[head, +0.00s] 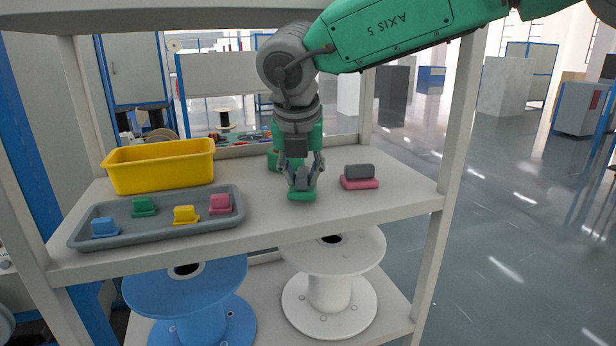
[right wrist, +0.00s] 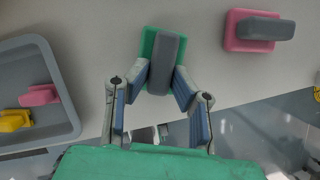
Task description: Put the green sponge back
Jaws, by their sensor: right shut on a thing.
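The green sponge (head: 301,197) has a grey block on top and is at the front of the shelf board, right of the grey tray. My right gripper (head: 302,179) comes down from above and is shut on its grey block. In the right wrist view the green sponge (right wrist: 148,45) shows between the fingertips (right wrist: 161,80), one on each side of the grey block. I cannot tell whether it still touches the board. My left gripper is not in view.
The grey tray (head: 160,233) holds small blue, green, yellow and pink pieces. A yellow bin (head: 160,168) stands behind it. A pink sponge (head: 359,184) with a grey block lies to the right. A shelf post (head: 452,170) stands at right; blue and white spools are below.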

